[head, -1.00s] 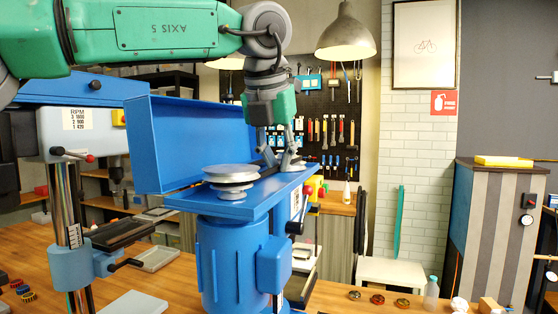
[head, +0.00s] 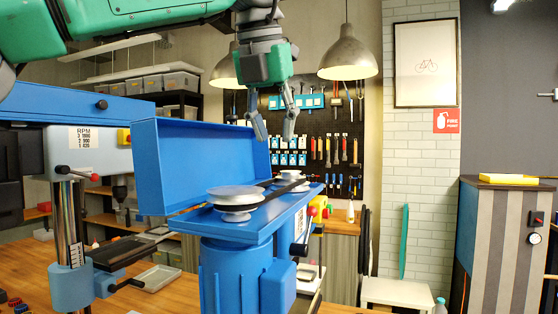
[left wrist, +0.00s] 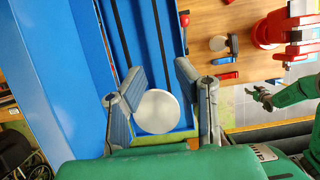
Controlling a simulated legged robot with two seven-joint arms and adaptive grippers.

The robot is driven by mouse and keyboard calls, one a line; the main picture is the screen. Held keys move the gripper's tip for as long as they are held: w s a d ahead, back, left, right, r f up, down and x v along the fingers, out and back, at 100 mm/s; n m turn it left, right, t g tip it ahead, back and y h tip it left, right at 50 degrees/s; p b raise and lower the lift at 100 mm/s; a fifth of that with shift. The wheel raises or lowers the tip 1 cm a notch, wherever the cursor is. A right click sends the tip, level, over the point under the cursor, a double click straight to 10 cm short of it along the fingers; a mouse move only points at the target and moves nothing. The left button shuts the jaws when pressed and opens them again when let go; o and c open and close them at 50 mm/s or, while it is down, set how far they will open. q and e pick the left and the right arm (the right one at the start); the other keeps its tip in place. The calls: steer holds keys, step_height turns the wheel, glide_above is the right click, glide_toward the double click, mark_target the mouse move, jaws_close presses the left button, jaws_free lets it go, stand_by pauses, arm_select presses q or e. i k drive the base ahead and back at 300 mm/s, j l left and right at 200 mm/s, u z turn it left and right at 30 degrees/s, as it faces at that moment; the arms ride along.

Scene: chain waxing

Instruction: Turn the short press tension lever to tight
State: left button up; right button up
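The blue press (head: 235,275) has its belt housing open, with the lid up at the back. A near pulley (head: 235,192) and a far pulley (head: 291,175) sit in the tray, with a dark belt (head: 272,192) running between them. A black lever (head: 299,250) with a rounded end sticks out from the press's right side; I cannot read its setting. My left gripper (head: 274,135) is open and empty above the far pulley, apart from it. In the left wrist view its fingers (left wrist: 157,90) straddle the view of a pale pulley (left wrist: 158,112). My right gripper (left wrist: 262,98) is small at the right of that view.
A smaller drill press (head: 70,210) with an RPM label stands left. Red and green buttons (head: 315,211) are on the blue press's right side. A lamp (head: 347,58) hangs behind. A striped cabinet (head: 505,245) stands right. Open air surrounds my left gripper.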

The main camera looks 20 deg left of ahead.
mark_target(295, 249)
steer(key=k+j, duration=0.3)
steer(key=k, duration=0.15)
steer(key=k+j, duration=0.3)
steer(key=k, duration=0.15)
steer(key=k+j, duration=0.3)
steer(key=k, duration=0.15)
